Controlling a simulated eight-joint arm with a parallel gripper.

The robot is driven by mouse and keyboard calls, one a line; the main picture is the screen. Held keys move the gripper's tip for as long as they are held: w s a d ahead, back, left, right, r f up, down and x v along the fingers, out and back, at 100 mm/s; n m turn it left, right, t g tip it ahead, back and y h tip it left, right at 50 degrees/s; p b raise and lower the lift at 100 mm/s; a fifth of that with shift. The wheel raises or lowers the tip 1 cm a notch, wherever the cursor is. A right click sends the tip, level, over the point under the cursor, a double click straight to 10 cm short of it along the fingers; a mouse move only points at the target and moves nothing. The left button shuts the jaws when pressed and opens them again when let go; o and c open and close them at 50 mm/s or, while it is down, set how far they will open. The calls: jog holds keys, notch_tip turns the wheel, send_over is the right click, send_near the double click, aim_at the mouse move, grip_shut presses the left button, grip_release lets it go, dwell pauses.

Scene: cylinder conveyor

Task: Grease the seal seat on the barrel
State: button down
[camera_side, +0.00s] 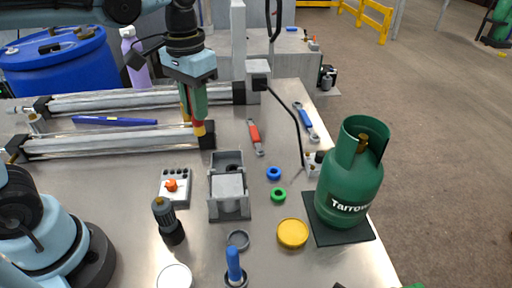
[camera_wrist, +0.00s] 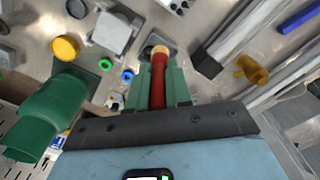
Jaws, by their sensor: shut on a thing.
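My gripper (camera_side: 193,110) points down, its green fingers shut on a red tool (camera_wrist: 158,82) with a tan tip (camera_wrist: 160,50). In the side view, the red and yellow lower end of the tool (camera_side: 199,129) shows below the fingers, beside the dark end block (camera_side: 207,135) of the nearer silver barrel (camera_side: 110,140). A second silver barrel (camera_side: 150,99) lies behind it. I cannot tell whether the tool touches the block. In the wrist view, the dark end block (camera_wrist: 206,64) lies right of the tip. The seal seat cannot be made out.
A grey fixture (camera_side: 229,188) stands front of the gripper. A green gas bottle (camera_side: 350,180) stands on a dark mat at right.

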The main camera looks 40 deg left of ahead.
jog(key=s+d, duration=0.4)
jog(key=d, duration=0.4)
jog(key=shift+w+a+f, duration=0.1)
jog(key=shift+w+f, duration=0.05)
jog(key=shift+f, duration=1.7)
jog(key=shift+w+a+f, duration=0.1)
jog(key=shift+f, duration=1.7)
jog(key=shift+w+d+f, duration=0.2)
jog(key=shift+f, duration=0.05)
jog(key=shift+w+d, duration=1.3)
jog(key=s+a, duration=0.3)
jog(key=shift+f, duration=0.1)
notch_tip(320, 180, up, 8)
